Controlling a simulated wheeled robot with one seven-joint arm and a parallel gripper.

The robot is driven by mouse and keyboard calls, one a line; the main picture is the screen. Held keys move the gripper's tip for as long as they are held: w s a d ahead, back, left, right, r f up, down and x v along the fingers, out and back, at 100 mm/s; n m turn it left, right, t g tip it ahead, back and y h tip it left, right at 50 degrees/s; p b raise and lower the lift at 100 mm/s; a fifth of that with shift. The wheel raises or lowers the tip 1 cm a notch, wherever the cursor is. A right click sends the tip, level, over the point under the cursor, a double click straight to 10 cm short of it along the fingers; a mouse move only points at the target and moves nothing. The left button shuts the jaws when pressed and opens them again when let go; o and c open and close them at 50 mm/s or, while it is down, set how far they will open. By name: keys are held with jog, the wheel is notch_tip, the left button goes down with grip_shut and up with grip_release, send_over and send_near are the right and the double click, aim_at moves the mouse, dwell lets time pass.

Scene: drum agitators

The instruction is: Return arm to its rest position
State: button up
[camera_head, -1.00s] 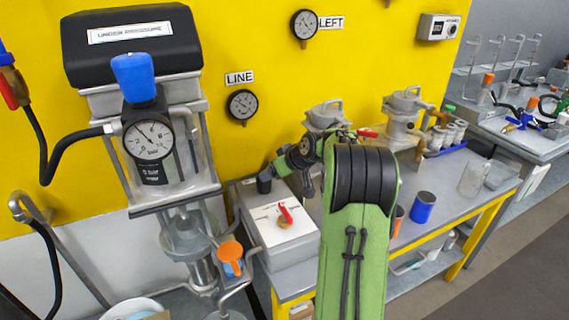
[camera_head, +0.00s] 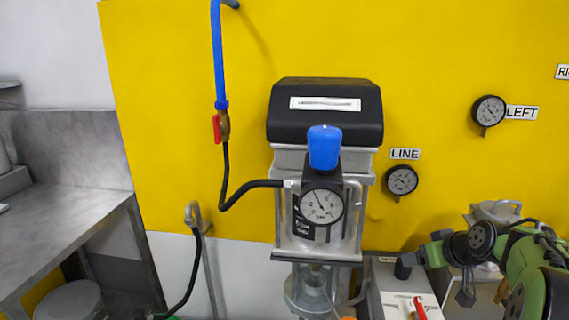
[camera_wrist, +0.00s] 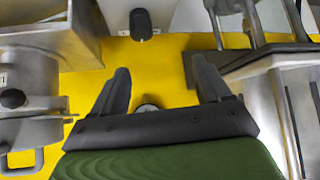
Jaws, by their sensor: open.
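My gripper (camera_head: 437,260) is at the lower right of the head view, at the end of my green and black arm, in front of the yellow wall. In the wrist view my gripper (camera_wrist: 160,88) shows two dark fingers spread apart with nothing between them. Beyond the fingers are the yellow wall panel (camera_wrist: 160,65) and a small round dark part. The gripper touches nothing that I can see. Much of my arm is cut off by the right edge of the head view.
A pressure unit with a blue knob (camera_head: 325,147) and dial (camera_head: 321,204) stands left of my arm. A white box with a red lever (camera_head: 420,308) is below the gripper. A blue hose (camera_head: 217,55) with a red valve hangs at left. A steel table (camera_head: 60,225) stands far left.

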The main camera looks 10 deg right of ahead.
jog(key=s+a+r+g+p, duration=0.1)
jog(key=s+a+r, duration=0.25)
jog(key=a, duration=0.25)
jog(key=s+a+r+p, duration=0.1)
jog(key=s+a+r, duration=0.1)
jog(key=s+a, duration=0.3)
jog(key=s+a+r+g+p, duration=0.1)
jog(key=s+a+r+p, duration=0.15)
jog(key=a, duration=0.55)
jog(key=s+a, duration=0.2)
jog(key=s, duration=0.6)
jog(key=s+a+p, duration=0.1)
jog(key=s+a, duration=0.1)
jog(key=s, duration=0.5)
jog(key=shift+s+a+f+g+p, duration=0.25)
jog(key=shift+s+a+g+p, duration=0.05)
jog(key=shift+s+a+g, duration=0.1)
